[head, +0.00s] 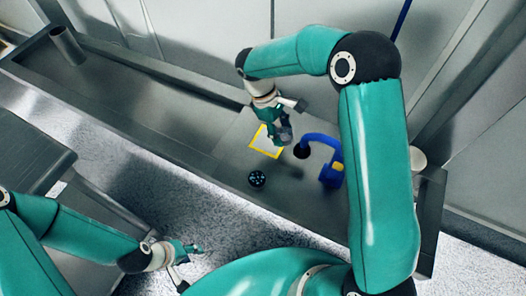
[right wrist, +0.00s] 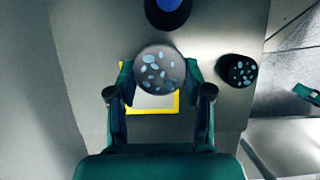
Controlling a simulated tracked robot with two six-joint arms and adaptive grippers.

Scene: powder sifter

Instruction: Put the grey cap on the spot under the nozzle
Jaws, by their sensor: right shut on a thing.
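My right gripper (head: 282,132) is shut on a round grey cap with pale blue spots, seen clearly in the right wrist view (right wrist: 160,70). The gripper points down over the yellow-edged square (head: 256,147), which also shows behind the cap in the right wrist view (right wrist: 152,110). I cannot tell the cap's height above the surface. The blue nozzle (head: 322,139) stands just right of the square, with a dark round end; part of it shows at the top of the right wrist view (right wrist: 168,8). My left gripper (head: 188,262) is open and empty, low in the head view.
A black spotted round piece (head: 257,179) stands on the grey bench in front of the square; it also shows in the right wrist view (right wrist: 238,70). A grey cylinder (head: 67,45) stands at the far left. A pale round object (head: 417,158) is at right. The bench's left stretch is clear.

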